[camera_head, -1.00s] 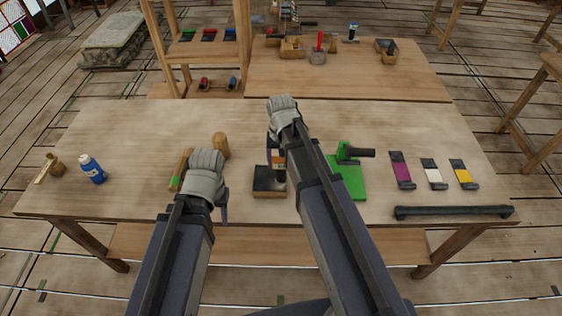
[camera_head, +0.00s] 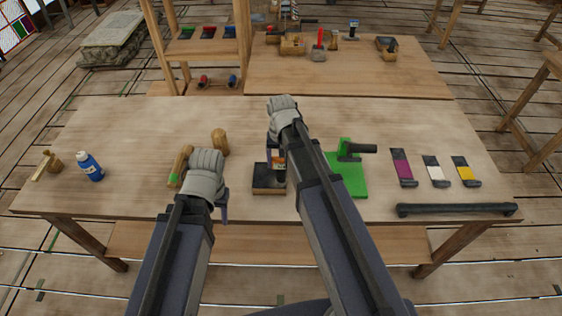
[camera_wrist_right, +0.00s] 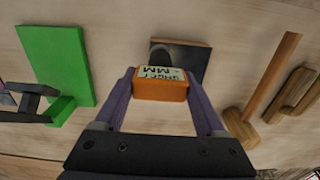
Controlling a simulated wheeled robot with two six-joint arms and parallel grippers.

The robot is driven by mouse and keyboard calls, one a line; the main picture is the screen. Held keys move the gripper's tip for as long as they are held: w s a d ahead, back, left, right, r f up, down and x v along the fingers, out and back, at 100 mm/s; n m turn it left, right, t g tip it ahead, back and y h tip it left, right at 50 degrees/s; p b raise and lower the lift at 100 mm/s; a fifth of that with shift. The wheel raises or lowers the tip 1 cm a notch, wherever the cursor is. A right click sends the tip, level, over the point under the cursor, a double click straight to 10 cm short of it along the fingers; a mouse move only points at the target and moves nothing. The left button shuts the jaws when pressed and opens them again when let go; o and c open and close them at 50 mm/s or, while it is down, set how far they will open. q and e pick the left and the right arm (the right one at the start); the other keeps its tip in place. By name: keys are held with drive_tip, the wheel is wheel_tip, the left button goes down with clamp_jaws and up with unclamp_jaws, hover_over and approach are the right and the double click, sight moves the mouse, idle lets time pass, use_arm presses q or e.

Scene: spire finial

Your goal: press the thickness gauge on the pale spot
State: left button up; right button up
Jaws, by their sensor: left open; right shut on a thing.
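The thickness gauge (camera_wrist_right: 160,88) is a small orange block with a white label reading "GAUGE MM". My right gripper (camera_wrist_right: 160,80) is shut on it, one finger on each side. In the head view the gauge (camera_head: 279,163) shows beside my right forearm, over a dark plate on a wooden block (camera_head: 268,189). The dark plate (camera_wrist_right: 192,57) also shows behind the gauge in the right wrist view. I cannot tell whether they touch. A greyish rounded patch (camera_wrist_right: 168,50) shows on the plate; the pale spot is not clearly visible. My left gripper (camera_head: 223,204) is open near the table's front edge.
A green plate (camera_head: 348,180) with a dark-handled tool lies right of my right arm. A wooden mallet (camera_wrist_right: 260,95) lies beside the dark plate. Colour swatches (camera_head: 433,172) and a dark bar (camera_head: 455,209) are at right, a blue bottle (camera_head: 90,167) at left.

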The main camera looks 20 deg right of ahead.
drive_tip(key=shift+f+b, duration=0.45)
drive_tip(key=shift+f, duration=0.1)
drive_tip(key=shift+r, duration=0.1)
drive_tip(key=shift+s, duration=0.1)
idle(1.1)
wheel_tip(320, 180, up, 5)
drive_tip(key=p, duration=0.5)
drive_tip(key=shift+f, duration=0.25)
idle(0.6)
drive_tip(key=shift+f+b, duration=2.2)
drive_tip(key=shift+b, duration=0.1)
